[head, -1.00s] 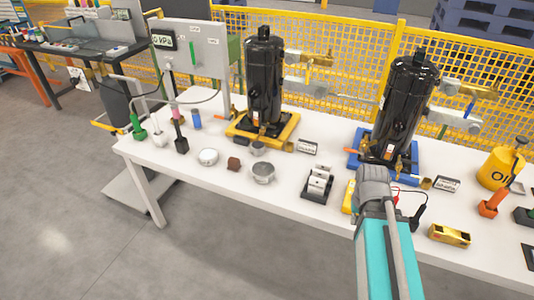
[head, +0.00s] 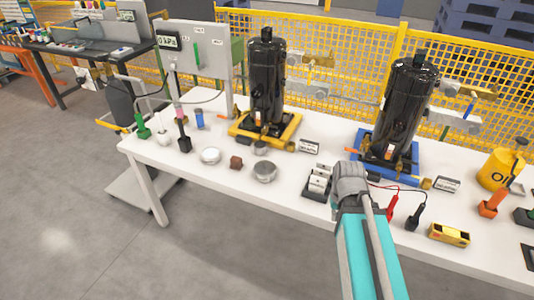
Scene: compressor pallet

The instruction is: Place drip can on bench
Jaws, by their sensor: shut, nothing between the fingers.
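An open round silver can (head: 264,172), which looks like the drip can, stands upright near the front edge of the white bench (head: 210,177). The end of my arm with my gripper (head: 350,178) is over the front of the bench, right of the silver can and clear of it. My gripper is shut and empty. Its fingertips are hidden behind my wrist, so I cannot see what lies right under them.
Black compressors on a yellow base (head: 285,137) and a blue base (head: 413,157) stand behind. A black holder (head: 317,190) is beside my wrist.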

